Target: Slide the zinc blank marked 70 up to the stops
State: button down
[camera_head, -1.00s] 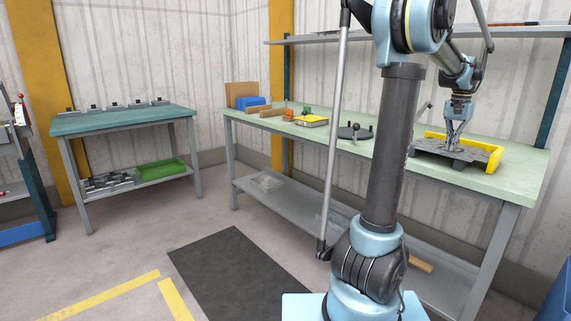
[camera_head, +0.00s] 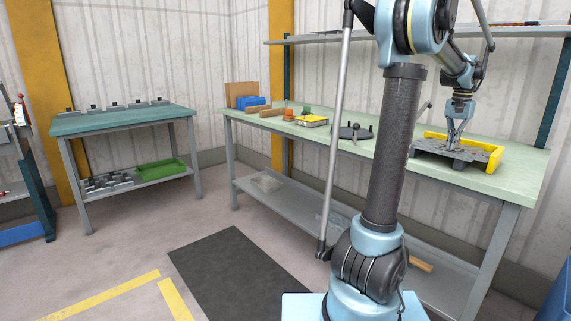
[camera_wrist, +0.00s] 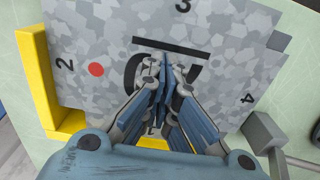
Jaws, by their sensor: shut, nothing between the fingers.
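The zinc blank (camera_wrist: 215,55) is a grey mottled sheet. In the wrist view it has a black bar, a large number partly hidden by my fingers, a red dot and edge digits 2, 3 and 4.
A grey block (camera_wrist: 263,130) stands beside the blank at right in the wrist view. A shelf (camera_head: 520,33) hangs above the bench.

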jog(key=shift+r, duration=3.35)
jog(key=shift+a, duration=0.1)
jog(key=s+a+f+n, duration=0.2)
jog(key=a+f, duration=0.1)
jog(key=a, duration=0.6)
jog(key=s+a+f+n+t, duration=0.1)
jog(key=s+a+f, duration=0.15)
jog(key=a, duration=0.55)
jog(key=s+a+f+n, duration=0.2)
jog(key=s+a, duration=0.1)
jog(key=a, duration=0.6)
jog(key=s+a+f+n, duration=0.2)
jog(key=s+a+f, duration=0.5)
jog(key=f, duration=0.3)
jog(key=s+a+f+n+t, duration=0.1)
jog(key=s+a+f+n, duration=0.2)
jog(key=s+a+f, duration=0.5)
notch_tip(320, 180, down, 3)
jog(key=shift+s+a+r, duration=0.15)
jog(key=shift+s+a, duration=0.05)
jog(key=shift+s, duration=0.45)
